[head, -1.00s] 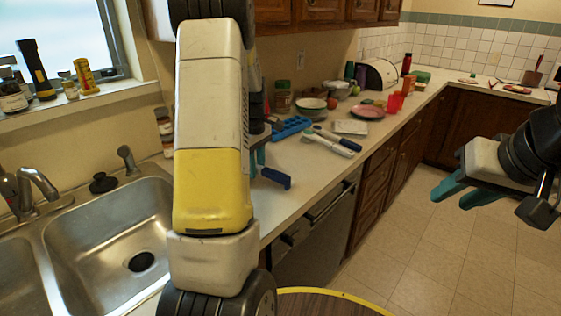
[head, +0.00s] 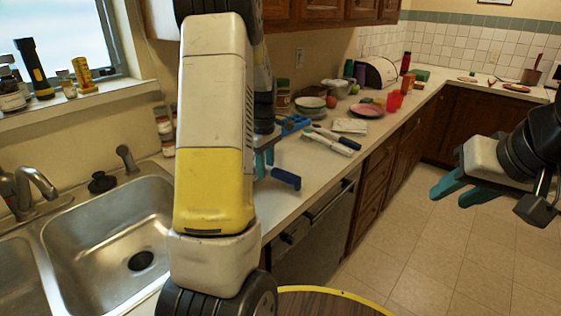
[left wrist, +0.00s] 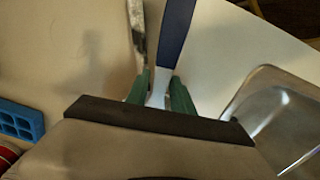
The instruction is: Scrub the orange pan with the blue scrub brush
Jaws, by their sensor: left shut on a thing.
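My left gripper (head: 264,163) is over the counter just right of the sink, mostly behind my own arm in the head view. Its green fingers, also in the left wrist view (left wrist: 161,92), are shut on the blue scrub brush (head: 286,178), by its look. Its dark blue handle and pale neck show in the left wrist view (left wrist: 175,35); its bristles are hidden. My right gripper (head: 450,198) is open and empty above the floor at the right. I cannot make out an orange pan in either view.
The steel sink (head: 105,235) is at the left. A blue tray (head: 293,123), white-and-dark-handled utensils (head: 330,140), stacked bowls (head: 311,104) and a pink plate (head: 367,111) stand along the counter (head: 300,205). Its front strip is mostly clear.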

